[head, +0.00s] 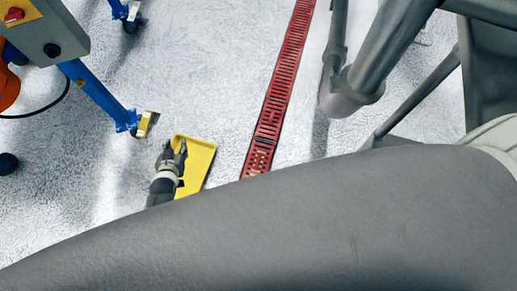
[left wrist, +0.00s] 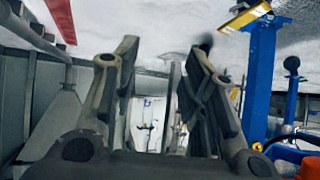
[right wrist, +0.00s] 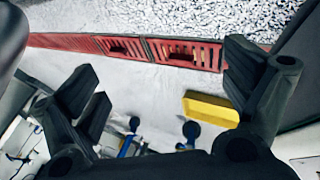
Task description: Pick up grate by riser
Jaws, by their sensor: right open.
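The red slotted grate (head: 285,75) runs as a long strip along the pale floor in the head view, with a differently patterned end section near my body. It crosses the upper part of the right wrist view (right wrist: 120,47). A bit of red shows at the top left of the left wrist view (left wrist: 62,18). My left gripper (head: 175,148) is over or beside a yellow plate, left of the grate; its fingers are apart with nothing visible between them. My right gripper (right wrist: 175,80) is open and empty, with the grate beyond its fingers. I cannot tell which part is the riser.
The yellow plate (head: 200,158) also shows in the right wrist view (right wrist: 210,108). A blue leg (head: 95,92) with a yellow foot (head: 147,122) stands at the left. Thick grey pipes (head: 390,45) stand right of the grate.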

